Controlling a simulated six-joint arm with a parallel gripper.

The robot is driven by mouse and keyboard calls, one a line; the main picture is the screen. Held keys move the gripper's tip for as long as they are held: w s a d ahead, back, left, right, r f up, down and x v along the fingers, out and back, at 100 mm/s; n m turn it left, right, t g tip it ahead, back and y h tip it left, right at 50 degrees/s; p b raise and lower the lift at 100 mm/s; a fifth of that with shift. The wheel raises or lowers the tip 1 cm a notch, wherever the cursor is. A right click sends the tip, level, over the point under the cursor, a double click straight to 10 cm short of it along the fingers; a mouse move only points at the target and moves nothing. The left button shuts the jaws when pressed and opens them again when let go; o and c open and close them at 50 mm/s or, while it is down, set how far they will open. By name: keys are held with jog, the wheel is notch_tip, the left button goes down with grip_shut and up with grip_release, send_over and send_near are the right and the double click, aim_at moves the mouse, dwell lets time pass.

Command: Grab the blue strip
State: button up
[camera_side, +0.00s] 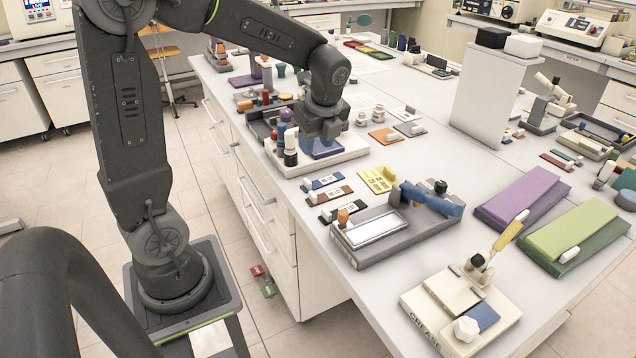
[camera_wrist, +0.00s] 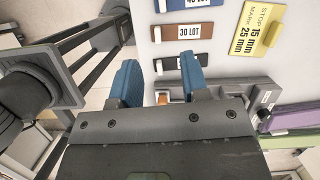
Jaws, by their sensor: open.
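The blue strip (camera_side: 328,181) lies flat on the white table in the side view, with a small white knob at its left end. It is the farthest of three labelled strips. It also shows at the top edge of the wrist view (camera_wrist: 207,2), partly cut off. Below it in that view are a brown strip (camera_wrist: 207,31) and a black strip (camera_wrist: 172,65). My gripper (camera_side: 322,140) is above the cream tray, behind the strips and apart from them. In the wrist view its two blue fingers (camera_wrist: 160,82) are spread, with nothing held between them.
A yellow card (camera_side: 377,180) lies right of the strips. A grey tray (camera_side: 350,262) with a white pad stands in front of them. A cream tray (camera_side: 347,161) with bottles is behind. Purple (camera_side: 520,195) and green (camera_side: 577,230) blocks lie at the right.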

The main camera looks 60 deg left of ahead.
send_over(307, 180)
jog(key=d, duration=0.3)
jog(key=shift+m, duration=0.3)
jog(key=x, duration=0.2)
jog(key=d+x, duration=0.1)
jog(key=x, duration=0.2)
jog(key=d+x, duration=0.1)
jog(key=x, duration=0.2)
jog(key=shift+s+a+f, duration=0.1)
jog(key=shift+s+f, duration=0.05)
jog(key=shift+f, duration=0.25)
jog(key=shift+a+x, duration=0.15)
jog(key=shift+x, duration=1.2)
jog(key=shift+a+x, duration=0.15)
jog(key=shift+x, duration=1.2)
jog(key=shift+r, duration=0.1)
jog(key=shift+c, duration=0.2)
grip_shut()
